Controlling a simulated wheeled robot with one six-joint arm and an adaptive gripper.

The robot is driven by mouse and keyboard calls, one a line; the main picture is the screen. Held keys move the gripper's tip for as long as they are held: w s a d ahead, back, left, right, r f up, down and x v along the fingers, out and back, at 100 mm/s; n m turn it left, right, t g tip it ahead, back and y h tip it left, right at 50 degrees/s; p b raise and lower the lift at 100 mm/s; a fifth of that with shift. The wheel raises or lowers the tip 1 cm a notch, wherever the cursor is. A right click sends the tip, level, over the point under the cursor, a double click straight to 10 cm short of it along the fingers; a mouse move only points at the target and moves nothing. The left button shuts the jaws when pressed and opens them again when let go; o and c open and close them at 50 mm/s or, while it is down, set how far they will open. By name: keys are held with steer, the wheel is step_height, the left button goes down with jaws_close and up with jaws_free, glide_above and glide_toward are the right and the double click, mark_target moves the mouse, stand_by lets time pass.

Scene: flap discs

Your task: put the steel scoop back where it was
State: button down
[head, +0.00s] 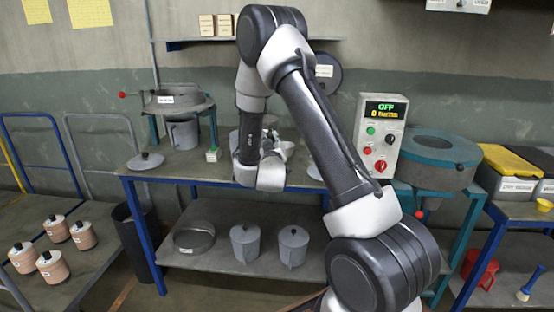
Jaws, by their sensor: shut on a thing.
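My gripper (277,152) is over the middle of the long blue-legged workbench (210,168), mostly hidden behind my own wrist. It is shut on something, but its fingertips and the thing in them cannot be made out. I cannot pick out the steel scoop anywhere in the head view. A pale round thing shows partly behind my forearm on the bench top.
A round sieve-like machine (178,103) with a grey pot (183,133) under it stands at the bench's left, beside a lid (146,161). A control box (381,135) reads OFF. Grey jugs (245,243) stand on the lower shelf. Lidded bins (508,165) are at right.

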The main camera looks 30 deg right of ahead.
step_height(320, 180, down, 6)
steer(key=shift+r, duration=0.15)
stand_by(0.3)
steer(key=c, duration=1.4)
jaws_free()
steer(key=shift+c, duration=0.2)
